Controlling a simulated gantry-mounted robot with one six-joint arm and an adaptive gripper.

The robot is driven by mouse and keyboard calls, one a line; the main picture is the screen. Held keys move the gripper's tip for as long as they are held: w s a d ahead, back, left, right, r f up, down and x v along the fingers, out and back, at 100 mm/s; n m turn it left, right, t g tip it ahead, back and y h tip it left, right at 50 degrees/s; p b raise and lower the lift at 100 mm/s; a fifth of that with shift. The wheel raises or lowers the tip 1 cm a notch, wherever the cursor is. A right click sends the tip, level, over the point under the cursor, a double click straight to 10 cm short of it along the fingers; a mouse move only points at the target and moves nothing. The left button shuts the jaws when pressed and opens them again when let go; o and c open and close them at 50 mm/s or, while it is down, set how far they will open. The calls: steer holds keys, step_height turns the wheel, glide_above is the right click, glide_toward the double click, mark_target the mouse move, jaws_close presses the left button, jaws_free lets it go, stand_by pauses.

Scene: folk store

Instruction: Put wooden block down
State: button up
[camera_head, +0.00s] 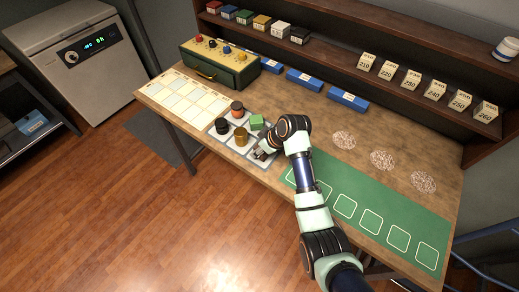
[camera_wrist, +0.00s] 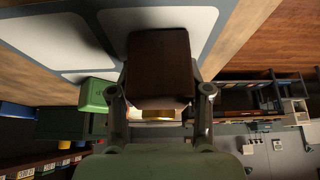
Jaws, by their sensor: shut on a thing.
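The wooden block (camera_wrist: 158,62) is dark brown and sits between the fingers of my gripper (camera_wrist: 160,98) in the wrist view. My gripper is shut on it. A pale square pad (camera_wrist: 165,20) shows right behind the block; I cannot tell whether the block touches it. In the head view my gripper (camera_head: 262,153) is low over the front right part of the board with pale squares. The block is mostly hidden there by the gripper.
On the pale squares stand a green block (camera_head: 257,121), a black round piece (camera_head: 221,126), an orange-topped piece (camera_head: 237,109) and a gold piece (camera_head: 241,137). A green mat (camera_head: 345,190) lies to the right. A drawer box (camera_head: 220,65) stands behind.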

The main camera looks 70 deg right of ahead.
steer(key=shift+f, duration=0.15)
steer(key=o, duration=1.2)
steer(key=shift+c, duration=0.2)
steer(key=shift+r, duration=0.3)
steer(key=p+v, duration=0.3)
steer(key=v, duration=0.8)
steer(key=shift+s+r, duration=0.15)
steer(key=shift+r, duration=0.2)
